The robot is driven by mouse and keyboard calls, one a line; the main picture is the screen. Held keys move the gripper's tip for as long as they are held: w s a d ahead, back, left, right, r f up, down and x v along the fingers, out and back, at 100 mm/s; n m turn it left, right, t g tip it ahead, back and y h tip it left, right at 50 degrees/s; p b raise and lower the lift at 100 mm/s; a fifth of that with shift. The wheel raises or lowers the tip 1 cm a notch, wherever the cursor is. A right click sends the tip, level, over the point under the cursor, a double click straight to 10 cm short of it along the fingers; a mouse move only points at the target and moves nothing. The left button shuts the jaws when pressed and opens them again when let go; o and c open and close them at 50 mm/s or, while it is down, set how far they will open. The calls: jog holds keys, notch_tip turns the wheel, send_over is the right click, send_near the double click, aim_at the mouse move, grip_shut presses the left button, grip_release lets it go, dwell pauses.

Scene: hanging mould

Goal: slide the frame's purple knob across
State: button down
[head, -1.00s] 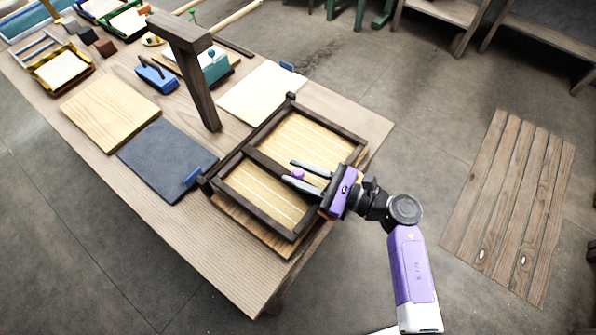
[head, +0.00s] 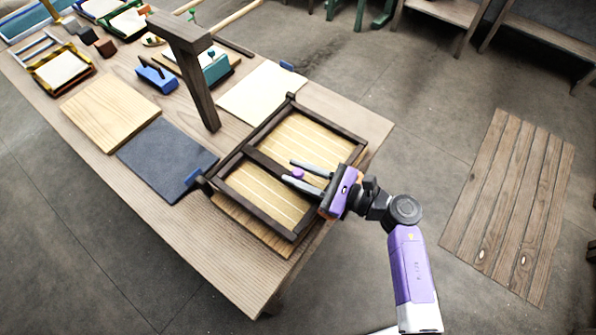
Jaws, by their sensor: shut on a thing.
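The dark wooden frame (head: 262,217) lies on the near right end of the table, over a pale slatted bed. A dark bar (head: 262,162) crosses the frame, and the small purple knob (head: 298,174) stands near the bar's right end. My gripper (head: 300,171) reaches in from the right with one grey finger on each side of the knob. It is shut on the knob. The far end of the bar reaches the frame's upper left side. The fingers hide part of the bar's right end.
A dark post with an overhanging arm (head: 188,70) rises from the table behind the frame. A dark grey slab (head: 166,158), a wooden board (head: 110,115) and a cream sheet (head: 262,92) lie nearby. A blue-handled tool (head: 156,78) sits further back.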

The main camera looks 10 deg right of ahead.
jog(key=s+a, duration=0.5)
jog(key=a, duration=0.2)
jog(key=shift+s, duration=0.4)
jog(key=c, duration=1.1)
grip_release()
jog(key=shift+a, duration=0.1)
jog(key=shift+d, duration=0.25)
jog(key=b+v, duration=0.2)
jog(key=v, duration=0.4)
jog(key=shift+s+f, duration=0.1)
jog(key=shift+s+d, duration=0.5)
